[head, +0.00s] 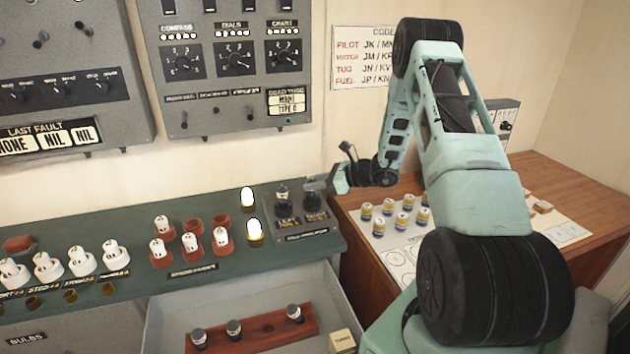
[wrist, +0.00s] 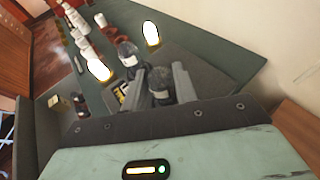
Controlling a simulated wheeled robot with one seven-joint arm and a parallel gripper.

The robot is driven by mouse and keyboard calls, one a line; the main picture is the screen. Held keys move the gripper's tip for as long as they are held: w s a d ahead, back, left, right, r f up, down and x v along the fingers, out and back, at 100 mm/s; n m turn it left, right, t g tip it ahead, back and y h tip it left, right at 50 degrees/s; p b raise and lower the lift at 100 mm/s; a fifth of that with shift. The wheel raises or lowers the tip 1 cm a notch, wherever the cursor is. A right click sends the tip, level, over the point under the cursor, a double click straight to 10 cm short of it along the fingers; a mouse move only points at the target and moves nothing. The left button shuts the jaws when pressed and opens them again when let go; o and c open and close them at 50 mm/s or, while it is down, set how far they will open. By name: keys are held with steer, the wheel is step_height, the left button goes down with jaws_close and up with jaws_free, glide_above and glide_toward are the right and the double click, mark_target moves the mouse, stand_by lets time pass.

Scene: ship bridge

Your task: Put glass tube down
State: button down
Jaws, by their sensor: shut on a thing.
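My gripper (head: 315,185) reaches in from the right over the grey socket plate (head: 290,232) at the right end of the green console. It is shut on a dark glass tube (wrist: 160,88), seen between the two fingers in the wrist view. The held tube also shows in the head view (head: 316,203), upright at the plate's right position. I cannot tell whether its base is fully seated. A second dark-topped tube (head: 283,201) stands just left of it, apart from the fingers; it also shows in the wrist view (wrist: 127,54).
Two lit bulbs (head: 247,197) and white-topped pieces in red sockets (head: 221,240) stand left on the console (head: 120,292). Below, an open drawer holds a wooden rack (head: 262,328) with three dark-topped tubes. A wooden desk (head: 560,180) with small jars lies right.

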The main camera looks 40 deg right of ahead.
steer(key=shift+f+b, duration=0.35)
steer(key=shift+b, duration=0.05)
steer(key=c, duration=1.1)
jaws_free()
steer(key=shift+r, duration=0.15)
